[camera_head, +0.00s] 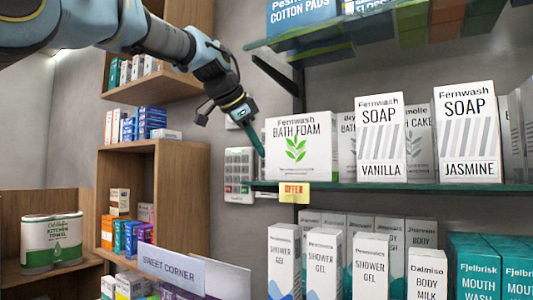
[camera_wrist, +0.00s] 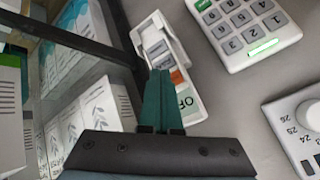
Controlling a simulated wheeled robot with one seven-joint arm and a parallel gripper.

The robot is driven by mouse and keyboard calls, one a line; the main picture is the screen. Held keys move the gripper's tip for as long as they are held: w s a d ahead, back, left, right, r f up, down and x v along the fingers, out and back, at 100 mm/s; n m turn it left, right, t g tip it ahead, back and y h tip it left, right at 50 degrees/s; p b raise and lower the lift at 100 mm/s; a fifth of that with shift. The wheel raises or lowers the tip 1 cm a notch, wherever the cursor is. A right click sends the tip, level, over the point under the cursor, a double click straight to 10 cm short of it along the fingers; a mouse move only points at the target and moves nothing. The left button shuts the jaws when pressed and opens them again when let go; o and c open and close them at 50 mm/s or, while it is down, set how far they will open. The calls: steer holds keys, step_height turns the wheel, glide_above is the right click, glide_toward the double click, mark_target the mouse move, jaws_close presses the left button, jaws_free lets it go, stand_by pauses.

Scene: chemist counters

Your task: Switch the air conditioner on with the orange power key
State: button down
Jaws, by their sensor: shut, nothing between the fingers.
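My gripper (camera_head: 262,154) reaches down to the wall beside the Bath Foam box. Its teal fingers (camera_wrist: 159,75) are shut and empty. In the wrist view a narrow white control panel (camera_wrist: 150,28) on the grey wall carries grey keys and an orange key (camera_wrist: 177,76). The fingertips appear just left of the orange key; I cannot tell whether they touch the panel. The fingers cover part of its lower left. Below the orange key is a pale key with green lettering, partly readable as "OF". In the head view I cannot make out the orange key. No air conditioner body is visible.
A numbered keypad (camera_wrist: 245,28) with a lit green bar and a dial control (camera_wrist: 298,125) are on the same wall. A green shelf (camera_head: 400,187) with the Bath Foam box (camera_head: 301,147) and soap boxes stands close to the gripper. A dark shelf upright (camera_wrist: 80,40) is left of the panel.

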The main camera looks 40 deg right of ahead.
steer(key=shift+d, duration=0.3)
